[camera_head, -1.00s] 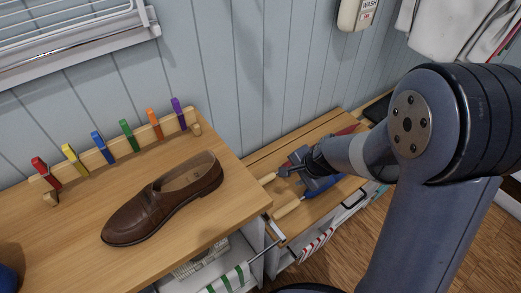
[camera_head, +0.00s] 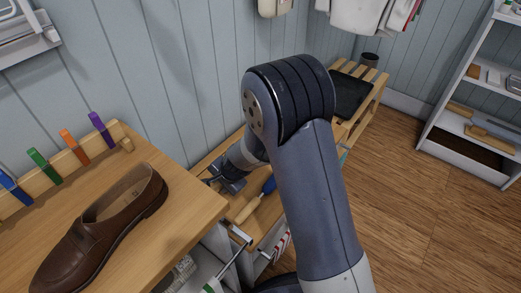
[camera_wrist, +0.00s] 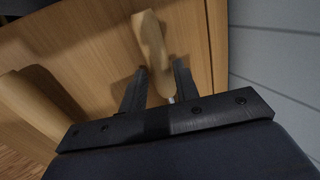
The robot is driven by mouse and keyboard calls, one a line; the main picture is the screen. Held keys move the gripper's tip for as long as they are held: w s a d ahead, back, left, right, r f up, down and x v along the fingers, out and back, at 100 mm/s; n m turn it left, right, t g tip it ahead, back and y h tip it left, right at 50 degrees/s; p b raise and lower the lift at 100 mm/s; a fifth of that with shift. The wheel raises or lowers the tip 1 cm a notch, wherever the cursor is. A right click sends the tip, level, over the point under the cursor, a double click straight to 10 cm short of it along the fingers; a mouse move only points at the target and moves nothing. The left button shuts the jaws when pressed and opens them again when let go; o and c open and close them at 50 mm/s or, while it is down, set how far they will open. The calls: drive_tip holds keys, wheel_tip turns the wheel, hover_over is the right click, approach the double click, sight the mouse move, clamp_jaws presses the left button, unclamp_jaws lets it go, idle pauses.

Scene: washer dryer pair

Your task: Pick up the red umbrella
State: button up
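My gripper (camera_head: 213,181) is low over the wooden bench beside the shoe table, partly hidden by my arm. In the wrist view, its two dark fingers (camera_wrist: 160,88) are apart. A pale wooden handle (camera_wrist: 150,42) with a bit of metal shaft lies between and just beyond them; I cannot tell whether they touch it. No red cloth shows now, so its colour is not confirmed. A blue umbrella (camera_head: 268,185) with a wooden handle (camera_head: 248,208) lies nearer on the bench. A second handle (camera_wrist: 32,105) shows at left in the wrist view.
A brown shoe (camera_head: 100,230) and a rack of coloured pegs (camera_head: 55,165) are on the table at left. The wall (camera_wrist: 275,75) is close beside the gripper. A black tray (camera_head: 350,95) sits farther along the bench. Open floor (camera_head: 420,220) lies at right.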

drive_tip(key=shift+x, duration=0.85)
drive_tip(key=c, duration=0.6)
drive_tip(key=shift+c, duration=0.2)
